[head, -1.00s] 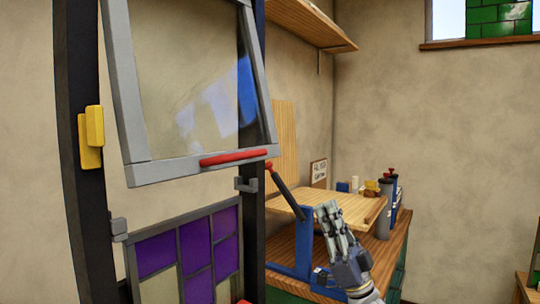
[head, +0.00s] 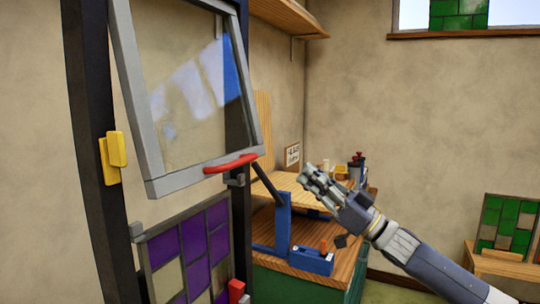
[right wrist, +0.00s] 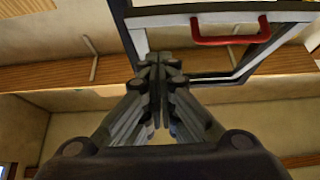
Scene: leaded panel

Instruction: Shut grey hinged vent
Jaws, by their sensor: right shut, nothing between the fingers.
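The grey hinged vent (head: 190,95) is a glazed frame in the upper part of a dark post frame. It tilts outward, its lower edge standing away from the posts. A red handle (head: 231,164) runs along its bottom rail; the handle (right wrist: 230,34) also shows at the top of the right wrist view, ahead of the fingers. My right gripper (head: 312,176) is to the right of the handle and apart from it. Its fingertips (right wrist: 160,62) are together with nothing between them. My left gripper is not in view.
A yellow block (head: 113,158) is on the left post. A purple leaded panel (head: 192,248) fills the space below the vent. Behind my right gripper is a wooden bench (head: 262,240) with a blue stand (head: 284,222) and several jars. A shelf (head: 285,17) hangs above.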

